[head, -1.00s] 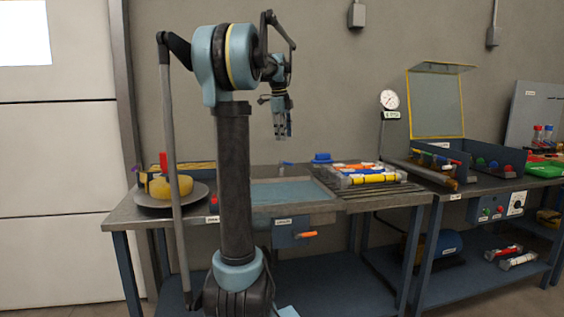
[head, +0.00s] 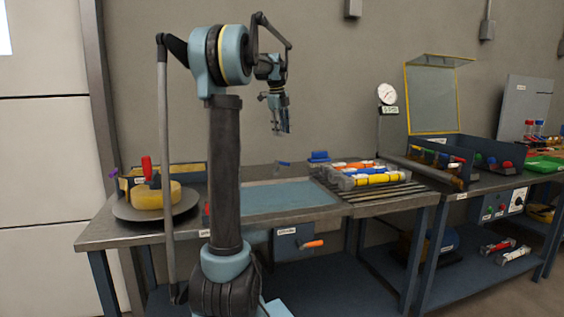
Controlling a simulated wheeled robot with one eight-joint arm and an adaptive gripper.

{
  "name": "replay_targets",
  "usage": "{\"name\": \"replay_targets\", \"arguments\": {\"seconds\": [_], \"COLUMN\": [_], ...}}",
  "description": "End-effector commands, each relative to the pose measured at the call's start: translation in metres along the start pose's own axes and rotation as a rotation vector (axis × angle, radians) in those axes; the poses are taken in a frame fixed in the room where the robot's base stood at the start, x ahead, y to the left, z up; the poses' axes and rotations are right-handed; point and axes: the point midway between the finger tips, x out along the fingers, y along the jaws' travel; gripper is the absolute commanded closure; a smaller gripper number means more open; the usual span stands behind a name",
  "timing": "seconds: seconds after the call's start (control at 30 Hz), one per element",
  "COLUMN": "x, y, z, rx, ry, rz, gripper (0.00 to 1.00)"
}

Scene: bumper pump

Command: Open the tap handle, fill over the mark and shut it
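My gripper (head: 284,127) hangs fingers down in the air above the back of the left bench, with nothing visible in it. Its fingers are small and seen from an angle, so I cannot tell how far apart they are. A small blue piece (head: 284,164) at the back edge of the shallow blue basin (head: 290,194) may be the tap; it is too small to be sure. An orange handle (head: 312,244) sticks out from a labelled blue-grey box (head: 287,240) under the bench front. My gripper is well above both and touches neither. I cannot make out a fill mark.
A yellow ring with a red handle (head: 152,199) sits on a round plate at the left. White, orange and yellow parts (head: 368,175) lie right of the basin. A dial gauge (head: 387,94) and a yellow-framed clear guard (head: 436,98) stand farther right. My column hides the basin's left part.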

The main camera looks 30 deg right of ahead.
Motion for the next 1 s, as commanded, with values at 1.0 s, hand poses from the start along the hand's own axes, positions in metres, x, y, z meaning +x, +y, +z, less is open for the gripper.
{"name": "replay_targets", "arguments": {"seconds": [1.0], "x": [0.144], "y": [0.004], "z": [0.005], "rx": [-0.008], "ry": [-0.002], "rz": [0.0], "gripper": [0.66]}}
